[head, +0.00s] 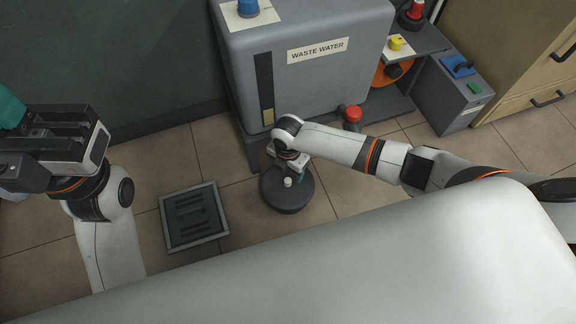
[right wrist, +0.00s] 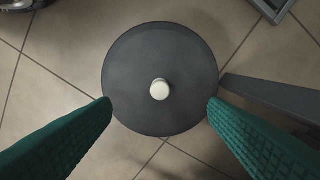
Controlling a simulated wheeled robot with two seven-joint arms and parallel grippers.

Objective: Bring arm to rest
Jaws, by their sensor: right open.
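My right arm (head: 350,148) reaches in from the right in the head view, bent down at the wrist. My right gripper (right wrist: 160,106) is open in the right wrist view, with its green ridged fingers apart and nothing between them. It points down above a dark round lidded container (head: 286,200) with a pale knob (right wrist: 160,89). The knob lies between the fingers in the picture, apart from both. My left arm (head: 105,240) is raised at the left of the head view. Its gripper (head: 12,108) is cut off by the picture edge, so its opening is hidden.
A grey WASTE WATER tank (head: 300,80) stands just behind the container. A red knob (head: 353,113) is close to my right forearm. A floor drain (head: 194,217) lies left of the container. A grey box (head: 455,95) and drawers (head: 520,60) stand at the right.

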